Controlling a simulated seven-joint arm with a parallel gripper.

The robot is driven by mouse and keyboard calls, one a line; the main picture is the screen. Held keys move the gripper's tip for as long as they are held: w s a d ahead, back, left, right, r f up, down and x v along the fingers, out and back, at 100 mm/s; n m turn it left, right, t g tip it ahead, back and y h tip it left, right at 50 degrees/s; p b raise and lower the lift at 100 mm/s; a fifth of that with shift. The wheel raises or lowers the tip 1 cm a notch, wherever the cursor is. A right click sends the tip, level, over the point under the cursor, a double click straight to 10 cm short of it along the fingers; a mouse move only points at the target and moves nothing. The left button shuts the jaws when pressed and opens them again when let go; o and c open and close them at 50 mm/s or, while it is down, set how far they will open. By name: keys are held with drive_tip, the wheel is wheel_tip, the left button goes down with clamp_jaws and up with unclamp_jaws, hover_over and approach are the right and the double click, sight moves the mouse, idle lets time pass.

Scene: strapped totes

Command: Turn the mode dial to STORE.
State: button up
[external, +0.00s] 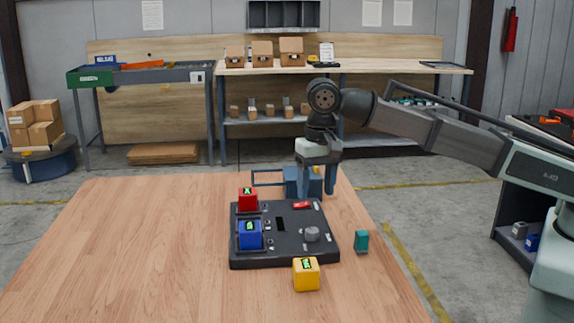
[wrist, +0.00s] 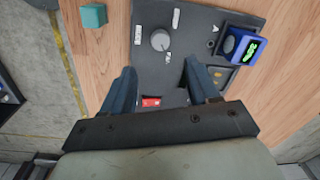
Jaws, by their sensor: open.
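The mode dial (external: 312,234) is a round grey knob on the right part of a black panel (external: 285,257) on the wooden table. The dial also shows in the wrist view (wrist: 160,40), with small white labels around it, too small to read. My gripper (external: 316,192) is above the panel's far right edge, fingers pointing down. In the wrist view my gripper (wrist: 160,76) has its fingers apart with nothing between them; the dial lies beyond the fingertips, apart from them.
A red switch (external: 302,205) is on the panel. Red (external: 248,200) and blue (external: 250,235) blocks sit at its left side. A yellow block (external: 306,274) stands in front, a teal block (external: 361,241) to the right. A blue object (external: 292,180) stands behind the panel. The table's left is clear.

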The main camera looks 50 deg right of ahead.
sight(313, 230)
drive_tip(key=f, duration=1)
drive_tip(key=shift+w+a+f, duration=0.1)
drive_tip(key=shift+w+a, duration=0.05)
drive_tip(key=shift+a, duration=0.1)
drive_tip(key=c, duration=1)
drive_tip(key=shift+c, duration=0.2)
